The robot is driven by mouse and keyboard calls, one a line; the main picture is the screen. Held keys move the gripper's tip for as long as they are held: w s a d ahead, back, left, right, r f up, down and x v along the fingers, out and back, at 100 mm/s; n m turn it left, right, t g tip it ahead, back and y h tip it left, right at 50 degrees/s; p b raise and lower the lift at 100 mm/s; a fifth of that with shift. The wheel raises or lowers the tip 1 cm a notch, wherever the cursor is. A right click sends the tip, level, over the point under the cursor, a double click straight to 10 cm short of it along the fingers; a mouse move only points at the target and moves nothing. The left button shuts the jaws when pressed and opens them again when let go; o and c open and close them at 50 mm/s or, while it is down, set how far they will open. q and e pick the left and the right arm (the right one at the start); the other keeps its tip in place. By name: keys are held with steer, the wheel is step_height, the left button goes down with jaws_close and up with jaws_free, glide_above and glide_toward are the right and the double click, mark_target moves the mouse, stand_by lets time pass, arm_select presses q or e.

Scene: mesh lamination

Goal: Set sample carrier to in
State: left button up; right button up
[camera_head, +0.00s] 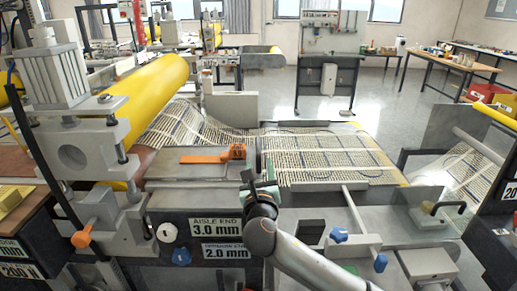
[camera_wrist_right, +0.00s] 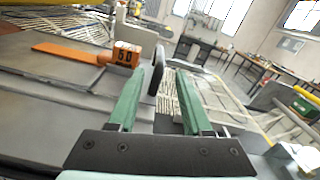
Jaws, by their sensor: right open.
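A flat grey metal unit (camera_head: 180,172), which may be the sample carrier, sits in the middle of the machine; no label confirms it. An orange lever with a numbered block (camera_head: 238,152) lies on its top, also seen in the right wrist view (camera_wrist_right: 127,54). A dark upright tab (camera_wrist_right: 157,72) stands by its right edge. My right gripper (camera_head: 262,184) is at the front right corner of this unit. Its green fingers (camera_wrist_right: 158,98) are apart, with the tab showing between them but beyond the tips; I cannot tell whether they touch it. My left gripper is not in view.
Woven mesh (camera_head: 325,155) runs across the machine behind my gripper. A yellow roller (camera_head: 150,85) is at the left. A white bar with a blue knob (camera_head: 355,215) lies right of my arm. Thickness signs (camera_head: 215,227) hang on the front. Open floor (camera_head: 400,105) lies beyond.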

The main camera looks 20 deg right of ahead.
mark_target(259, 155)
steer(key=x, duration=0.9)
steer(key=shift+c, duration=0.2)
steer(key=shift+f, duration=0.1)
jaws_close()
stand_by(1.1)
